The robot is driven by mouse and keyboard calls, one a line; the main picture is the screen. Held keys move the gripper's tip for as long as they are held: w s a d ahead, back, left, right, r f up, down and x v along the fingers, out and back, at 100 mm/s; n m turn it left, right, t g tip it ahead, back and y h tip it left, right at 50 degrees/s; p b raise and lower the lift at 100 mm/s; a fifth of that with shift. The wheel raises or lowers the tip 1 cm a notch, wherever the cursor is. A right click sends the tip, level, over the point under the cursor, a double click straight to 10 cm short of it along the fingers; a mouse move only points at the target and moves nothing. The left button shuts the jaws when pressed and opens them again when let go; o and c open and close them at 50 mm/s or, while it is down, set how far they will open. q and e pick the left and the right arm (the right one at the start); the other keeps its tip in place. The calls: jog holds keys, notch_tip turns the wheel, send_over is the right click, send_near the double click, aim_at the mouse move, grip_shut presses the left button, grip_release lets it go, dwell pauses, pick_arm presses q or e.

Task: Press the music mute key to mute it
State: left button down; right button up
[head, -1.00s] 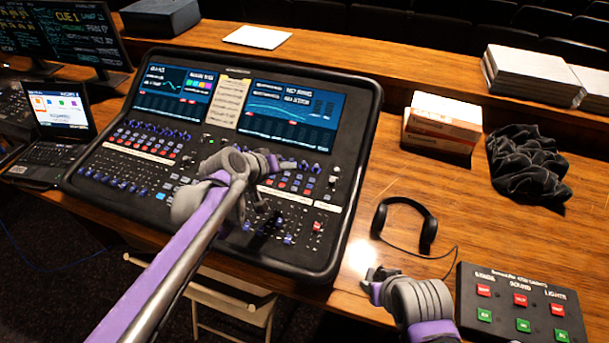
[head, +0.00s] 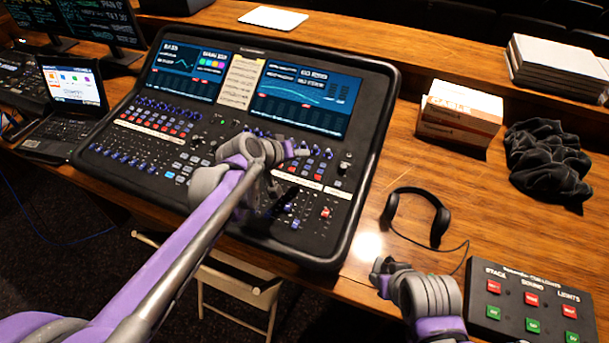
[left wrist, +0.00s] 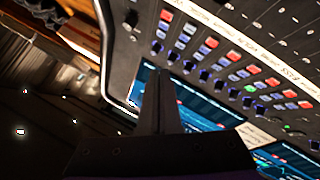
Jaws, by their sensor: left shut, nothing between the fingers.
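The black mixing console (head: 378,150) lies on the wooden desk, with screens at its top and rows of small red, blue and white keys and faders below. My left gripper (head: 300,150) is shut and empty above the right half of the console, hiding some keys under it. A red key (head: 325,213) shows at the lower right. Labels are too small to read, so I cannot tell which key is the music mute. In the left wrist view the shut dark fingers (left wrist: 160,95) point at the console panel (left wrist: 215,30). My right gripper (head: 382,268) is near the desk's front edge; its opening is unclear.
Headphones (head: 440,222) lie right of the console. A panel with red and green buttons (head: 480,325) is at the lower right. A laptop (head: 72,90) stands at the left.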

pick_arm(q)
jog(key=b, duration=0.3)
send_over(302, 178)
jog(key=f, duration=0.5)
jog(key=shift+s+f, duration=0.15)
jog(key=shift+s, duration=0.1)
pick_arm(e)
jog(key=f, duration=0.2)
jog(key=s+f, duration=0.1)
jog(key=f, duration=0.1)
jog(key=shift+s, duration=0.15)
pick_arm(q)
jog(key=shift+w+f, duration=0.15)
jog(key=shift+f, duration=0.2)
pick_arm(e)
jog(key=shift+f, duration=0.25)
pick_arm(q)
jog(key=shift+f, duration=0.4)
pick_arm(e)
jog(key=shift+s+f, duration=0.1)
jog(key=shift+f, duration=0.2)
